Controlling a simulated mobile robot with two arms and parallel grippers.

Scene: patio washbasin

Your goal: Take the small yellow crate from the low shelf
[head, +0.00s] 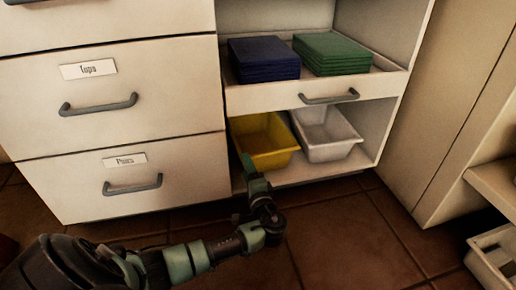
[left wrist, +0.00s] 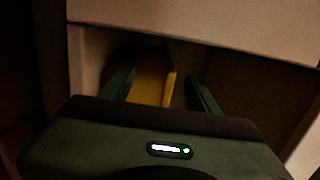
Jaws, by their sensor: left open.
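The small yellow crate (head: 270,142) sits on the low shelf of the cabinet, left of a white crate, and looks empty. My left gripper (head: 247,160) is at its front left, pointing into the shelf opening and overlapping the crate's near left part. In the left wrist view the fingers of my left gripper (left wrist: 160,74) are apart, with a yellow wall of the crate (left wrist: 169,90) showing between them. I cannot tell whether a finger touches it. Most of the crate is dark or hidden there. My right gripper is not in view.
The white crate (head: 326,134) stands close on the right. A pull-out tray (head: 290,97) above holds blue (head: 264,59) and green (head: 331,53) stacks and hangs over the opening. Closed drawers (head: 120,100) flank it on the left. The tiled floor in front is clear.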

